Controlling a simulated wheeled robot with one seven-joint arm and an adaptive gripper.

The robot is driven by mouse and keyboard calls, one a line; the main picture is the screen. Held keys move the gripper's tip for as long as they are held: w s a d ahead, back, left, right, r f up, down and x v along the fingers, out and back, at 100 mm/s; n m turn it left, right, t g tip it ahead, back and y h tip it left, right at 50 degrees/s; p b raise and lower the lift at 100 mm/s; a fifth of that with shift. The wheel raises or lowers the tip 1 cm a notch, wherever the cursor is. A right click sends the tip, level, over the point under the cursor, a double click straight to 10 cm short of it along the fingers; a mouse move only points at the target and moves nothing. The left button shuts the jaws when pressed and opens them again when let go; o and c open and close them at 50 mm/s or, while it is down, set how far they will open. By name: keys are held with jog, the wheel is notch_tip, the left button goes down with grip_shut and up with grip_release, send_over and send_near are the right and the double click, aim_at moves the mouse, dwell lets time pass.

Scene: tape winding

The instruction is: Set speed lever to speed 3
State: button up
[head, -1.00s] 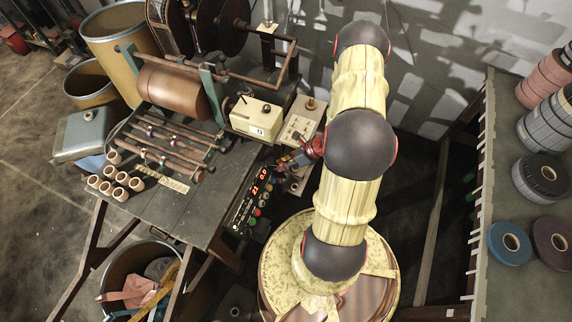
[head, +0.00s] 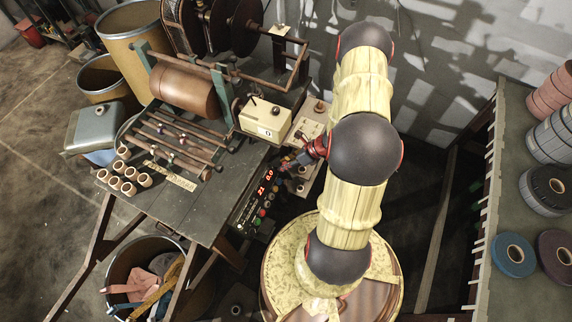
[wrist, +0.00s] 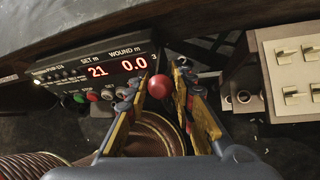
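The red ball knob (wrist: 158,87), which looks like the speed lever's handle, shows between the fingers of my gripper (wrist: 165,72) in the wrist view. It lies close to the left finger, with a gap towards the right finger. I cannot tell whether it touches the left one. A small "3" stands just above it at the panel's right end. The control panel (wrist: 105,72) reads SET 21 and WOUND 0.0. In the head view my gripper (head: 289,161) is beside the panel (head: 256,198), small and partly hidden. The lever's shaft and its other positions are hidden.
A cream box with switches (wrist: 293,70) is close on the right in the wrist view. The winding bench (head: 205,205) with its copper roller (head: 185,88) is left of my arm. A rack of tape rolls (head: 513,254) stands at the right.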

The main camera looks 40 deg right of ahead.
jog(key=o, duration=0.4)
jog(key=shift+w+d+r, duration=0.1)
jog(key=shift+w+r, duration=0.1)
jog(key=shift+w, duration=0.1)
jog(key=shift+c, duration=0.2)
jog(key=shift+s+f, duration=0.1)
jog(key=v, duration=1.2)
